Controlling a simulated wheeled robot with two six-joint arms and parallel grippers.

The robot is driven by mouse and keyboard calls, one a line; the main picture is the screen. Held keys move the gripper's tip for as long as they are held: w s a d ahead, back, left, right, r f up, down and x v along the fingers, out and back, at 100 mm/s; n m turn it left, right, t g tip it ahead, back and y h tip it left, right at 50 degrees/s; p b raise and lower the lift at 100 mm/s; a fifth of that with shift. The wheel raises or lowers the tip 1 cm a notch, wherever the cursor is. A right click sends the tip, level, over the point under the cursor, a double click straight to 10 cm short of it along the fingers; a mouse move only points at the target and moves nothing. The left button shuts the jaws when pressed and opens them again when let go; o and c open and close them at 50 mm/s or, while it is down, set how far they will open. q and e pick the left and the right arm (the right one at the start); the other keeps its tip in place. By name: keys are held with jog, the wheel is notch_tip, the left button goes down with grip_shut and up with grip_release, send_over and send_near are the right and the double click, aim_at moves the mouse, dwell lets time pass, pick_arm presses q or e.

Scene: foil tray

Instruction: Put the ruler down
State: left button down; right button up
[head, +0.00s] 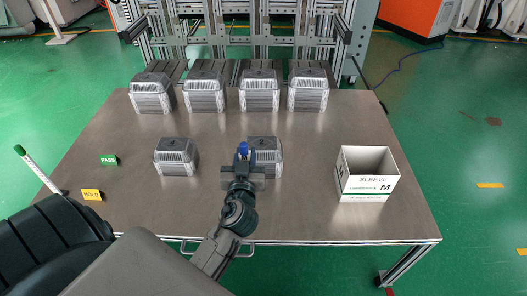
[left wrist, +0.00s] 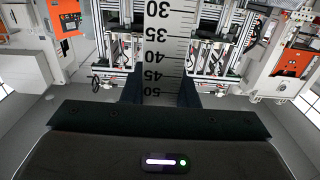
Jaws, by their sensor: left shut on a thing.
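The ruler (left wrist: 166,40) is a pale strip with black marks and numbers from 30 to 50. In the left wrist view it runs up and away from my left gripper (left wrist: 160,92), which is shut on its near end. In the head view a thin pale stick with a green tip (head: 38,168) slants up beside my dark left arm at the left table edge; I cannot tell if it is the ruler. The left fingers are hidden there. My right gripper (head: 243,170) is over the table's middle, with a blue piece at its tip. Its jaw opening is unclear.
The grey table (head: 300,215) holds several ribbed silver stacks, one (head: 176,157) front left. A white open carton (head: 367,187) stands right. A green PASS sign (head: 108,160) and a yellow HOLD sign (head: 92,195) are left. Table surface is bare between the signs and carton, apart from the front stacks.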

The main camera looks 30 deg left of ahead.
pick_arm(q)
jog(key=w+a+f+p, duration=0.1)
jog(key=w+f, duration=0.3)
jog(key=w, duration=0.5)
jog(key=shift+f, duration=0.2)
pick_arm(e)
jog(key=shift+s+d+f, duration=0.1)
jog(key=shift+s+f, duration=0.1)
jog(key=shift+f, duration=0.95)
jog(key=shift+s+d+f, duration=0.1)
jog(key=shift+s+f, duration=0.05)
jog(key=shift+f, duration=0.95)
pick_arm(q)
jog(key=shift+f, duration=0.1)
jog(key=c, duration=1.1)
grip_release()
pick_arm(e)
jog(key=shift+r, duration=0.65)
